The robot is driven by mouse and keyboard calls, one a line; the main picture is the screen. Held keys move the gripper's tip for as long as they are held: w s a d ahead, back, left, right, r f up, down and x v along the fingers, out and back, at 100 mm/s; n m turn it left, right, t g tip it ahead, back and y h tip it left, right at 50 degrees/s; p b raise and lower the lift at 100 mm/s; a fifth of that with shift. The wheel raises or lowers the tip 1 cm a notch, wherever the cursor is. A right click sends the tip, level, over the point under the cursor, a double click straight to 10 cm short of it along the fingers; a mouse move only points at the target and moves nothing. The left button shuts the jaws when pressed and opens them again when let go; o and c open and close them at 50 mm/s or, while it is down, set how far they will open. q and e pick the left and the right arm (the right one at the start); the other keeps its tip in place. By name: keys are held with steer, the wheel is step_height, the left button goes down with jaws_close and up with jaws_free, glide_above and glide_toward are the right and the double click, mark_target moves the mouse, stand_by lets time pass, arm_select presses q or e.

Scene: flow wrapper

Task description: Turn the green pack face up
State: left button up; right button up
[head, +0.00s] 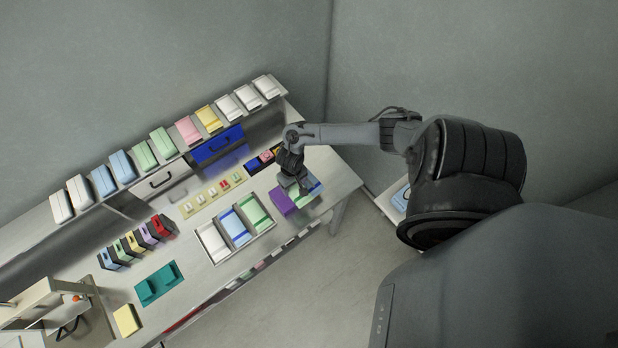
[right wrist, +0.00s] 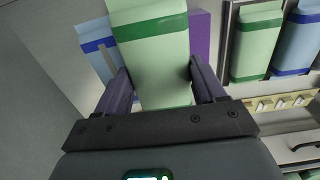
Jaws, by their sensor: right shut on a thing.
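The green pack (right wrist: 155,60) is light green with dark green bands. It fills the middle of the right wrist view, between the fingers of my right gripper (right wrist: 162,88), which is shut on it. In the head view my right gripper (head: 294,181) points down at the right end of the bench and hides most of the pack. I cannot tell which face of the pack is up. A purple block (head: 283,202) sits just left of the gripper and shows behind the pack in the right wrist view (right wrist: 200,35). My left gripper is not in view.
A tray (head: 215,257) of white, blue and green packs lies left of the gripper. A blue-banded pack (right wrist: 98,45) is close beside the held pack. A blue drawer (head: 217,145) and a row of packs stand behind. A teal fixture (head: 158,284) lies front left.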

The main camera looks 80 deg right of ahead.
steer(key=w+a+r, duration=0.1)
steer(key=w+a, duration=0.1)
steer(key=w, duration=0.2)
step_height(320, 180, down, 5)
steer(key=b, duration=0.7)
steer(key=shift+f, duration=0.4)
steer(key=shift+f, duration=0.2)
stand_by(0.6)
steer(key=o, duration=1.2)
steer(key=shift+o, duration=0.2)
